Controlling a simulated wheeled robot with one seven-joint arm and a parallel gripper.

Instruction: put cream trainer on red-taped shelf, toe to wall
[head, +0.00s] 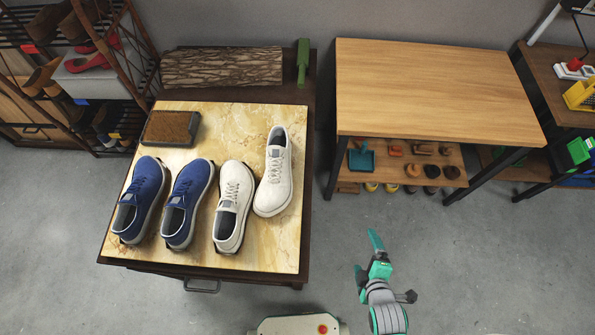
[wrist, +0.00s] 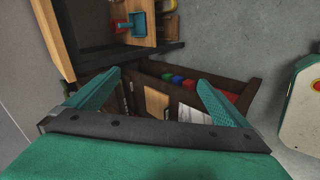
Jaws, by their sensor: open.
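Two cream trainers stand on the marble-topped cabinet (head: 255,255) in the head view. The left cream trainer (head: 233,205) has its toe to the wall; the right cream trainer (head: 274,180) has its toe away from the wall. A red tape mark (head: 30,48) shows on an upper shelf of the rack at far left, with brown shoes (head: 42,75) close by. My gripper (head: 370,258) is open and empty over the floor, right of the cabinet. Its two teal fingers are spread in the wrist view (wrist: 160,82), which shows no trainer.
Two blue trainers (head: 186,203) and a brown brush-like block (head: 172,128) share the cabinet top. A log (head: 222,67) lies behind it. Red shoes (head: 92,55) sit on a white box in the rack. A wooden table (head: 430,90) stands right; the floor between is clear.

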